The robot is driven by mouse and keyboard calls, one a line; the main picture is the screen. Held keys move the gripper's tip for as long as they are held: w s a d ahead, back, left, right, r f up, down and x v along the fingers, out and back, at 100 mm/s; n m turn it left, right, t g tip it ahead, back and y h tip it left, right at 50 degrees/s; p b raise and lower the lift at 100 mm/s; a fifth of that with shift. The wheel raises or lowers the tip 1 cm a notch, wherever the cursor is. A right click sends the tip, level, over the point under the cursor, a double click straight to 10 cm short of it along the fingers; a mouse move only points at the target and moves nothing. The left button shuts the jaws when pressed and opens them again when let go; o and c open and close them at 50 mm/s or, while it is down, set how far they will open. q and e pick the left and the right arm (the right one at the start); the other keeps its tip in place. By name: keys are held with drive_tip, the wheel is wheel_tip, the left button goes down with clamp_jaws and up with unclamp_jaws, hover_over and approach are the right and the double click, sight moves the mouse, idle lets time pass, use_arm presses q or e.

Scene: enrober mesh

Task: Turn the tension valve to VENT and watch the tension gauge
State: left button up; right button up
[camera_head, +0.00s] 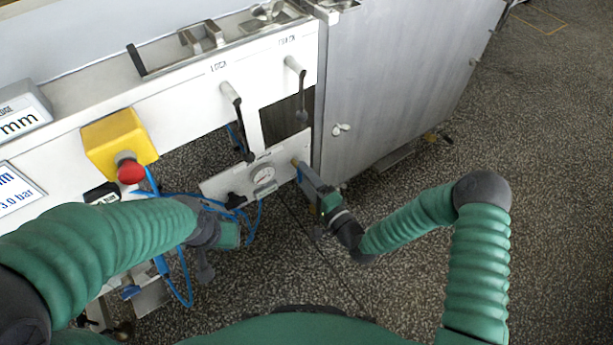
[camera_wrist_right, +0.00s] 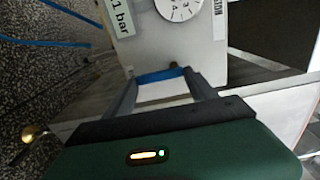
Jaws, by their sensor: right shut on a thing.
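The tension gauge (camera_head: 263,175) is a round white dial on a pale panel (camera_head: 225,183) below the machine's front. In the right wrist view the dial (camera_wrist_right: 181,6) is cut off by the top edge, and its needle is too small to read. My right gripper (camera_head: 301,170) is at the panel's right end, shut on the blue handle (camera_wrist_right: 160,76) of the tension valve, which lies between its fingertips. In the head view the gripper hides most of the valve, and no VENT mark is readable. My left gripper (camera_head: 207,250) hangs lower left of the panel, its fingers unclear.
A yellow box with a red emergency button (camera_head: 131,170) is on the machine front. Two black-handled levers (camera_head: 231,95) hang above the panel. Blue hoses (camera_head: 180,285) loop near my left arm. A grey metal cabinet (camera_head: 395,80) stands right of the valve. The floor at right is clear.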

drive_tip(key=shift+d+f, duration=0.15)
drive_tip(key=shift+f, duration=0.05)
drive_tip(key=o, duration=1.4)
drive_tip(key=shift+c, duration=0.2)
drive_tip(key=shift+r, duration=0.1)
drive_tip(key=p+v, duration=0.4)
drive_tip(key=v, duration=1.2)
drive_tip(key=shift+s+d+p, duration=0.25)
drive_tip(key=shift+s+p, duration=0.05)
drive_tip(key=shift+s, duration=0.05)
